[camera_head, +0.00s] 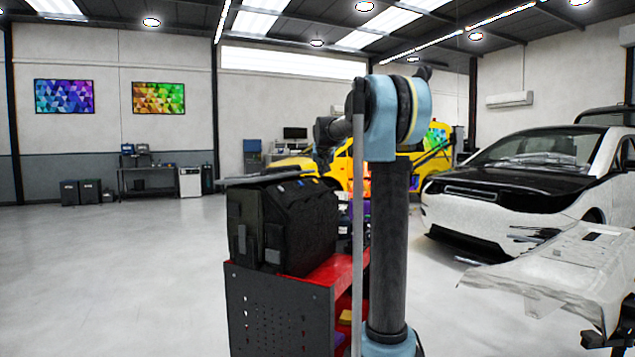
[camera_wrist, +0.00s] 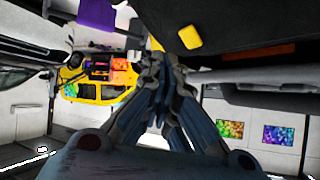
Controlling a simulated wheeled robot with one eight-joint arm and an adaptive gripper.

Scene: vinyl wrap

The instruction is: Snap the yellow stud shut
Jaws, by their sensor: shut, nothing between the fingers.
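The yellow stud (camera_wrist: 189,37) shows in the wrist view as a small rounded yellow block against a black surface, a little beyond and to the right of my fingertips. My gripper (camera_wrist: 160,66) is shut and empty, with its fingers close together and apart from the stud in the picture. In the head view my gripper (camera_head: 323,163) hangs over the right part of the top of a black bag (camera_head: 300,222). I cannot make out the stud in the head view. Whether it is snapped shut cannot be told.
The bag stands on a red and dark tool cart (camera_head: 280,305). A flat grey panel (camera_head: 262,178) lies along the bag's top. A purple item (camera_wrist: 96,14) shows in the wrist view. A white car (camera_head: 510,185) stands at right, and the floor at left is clear.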

